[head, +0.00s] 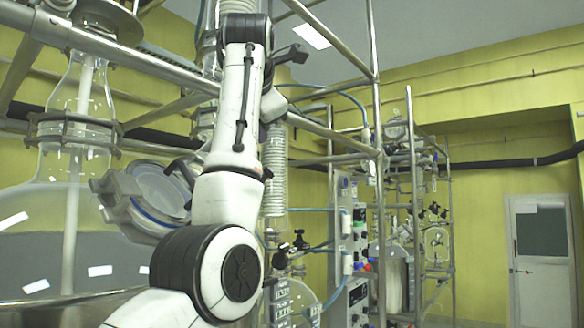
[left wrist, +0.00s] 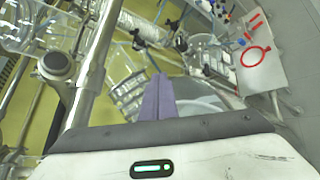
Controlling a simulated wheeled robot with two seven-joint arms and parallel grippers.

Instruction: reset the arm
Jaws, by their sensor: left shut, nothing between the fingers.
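My left arm, white with black joints, rises through the middle of the head view and bends at the top, in front of the reactor frame. The fingers of my left gripper (left wrist: 159,82) show in the left wrist view as two purple fingers pressed together with nothing between them. They point toward glassware and tubing, and I cannot tell how far off these are. In the head view I cannot make out the fingers clearly. My right gripper is in neither view.
A large glass reactor vessel (head: 85,105) stands close on the left inside metal tubes. A metal upright (head: 377,120) and a control panel (head: 350,235) stand right of my arm. More glassware (head: 395,130) is behind. Open floor space seems to lie toward the door (head: 540,265).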

